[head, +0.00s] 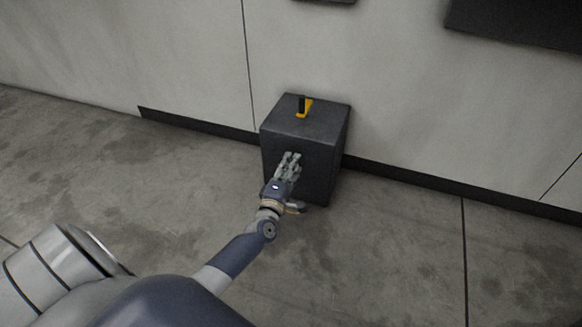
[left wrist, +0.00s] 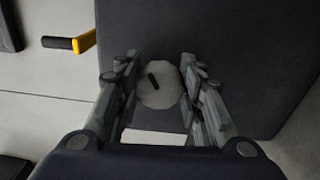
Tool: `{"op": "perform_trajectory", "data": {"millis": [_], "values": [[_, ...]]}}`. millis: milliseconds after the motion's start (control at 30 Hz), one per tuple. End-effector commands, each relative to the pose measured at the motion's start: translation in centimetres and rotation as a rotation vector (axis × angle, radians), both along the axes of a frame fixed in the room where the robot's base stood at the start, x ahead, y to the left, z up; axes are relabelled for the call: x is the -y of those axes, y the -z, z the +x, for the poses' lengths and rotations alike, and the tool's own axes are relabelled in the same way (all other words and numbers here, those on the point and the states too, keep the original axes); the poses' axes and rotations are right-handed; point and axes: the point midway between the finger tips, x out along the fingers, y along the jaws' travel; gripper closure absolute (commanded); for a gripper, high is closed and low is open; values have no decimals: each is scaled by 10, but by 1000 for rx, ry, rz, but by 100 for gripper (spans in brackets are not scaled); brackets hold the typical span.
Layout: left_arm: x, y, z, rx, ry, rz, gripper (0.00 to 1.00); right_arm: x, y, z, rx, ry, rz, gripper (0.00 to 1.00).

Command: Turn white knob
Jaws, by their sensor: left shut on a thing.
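The white knob (left wrist: 172,87) is a round, pale disc with a short dark mark, on the front face of a dark grey box (head: 329,158). In the left wrist view it sits between the two fingers of my left gripper (left wrist: 160,68), which is shut on it from both sides. In the head view my left gripper (head: 291,157) reaches the box's front face, and its fingers hide the knob. My right gripper is in neither view.
A black and yellow lever (head: 303,108) stands on top of the box; it also shows in the left wrist view (left wrist: 83,42). A pale wall (head: 190,60) rises behind the box. The concrete floor (head: 400,260) to the right is clear.

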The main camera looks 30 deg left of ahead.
Motion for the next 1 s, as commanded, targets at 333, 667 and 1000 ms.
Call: {"op": "perform_trajectory", "data": {"millis": [333, 667, 1000], "values": [[-1, -1, 0, 2, -1, -3, 89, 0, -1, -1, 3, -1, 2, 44], [-1, 0, 0, 0, -1, -2, 44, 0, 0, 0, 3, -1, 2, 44], [6, 2, -22, -2, -1, -5, 44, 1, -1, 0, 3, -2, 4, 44]]}}
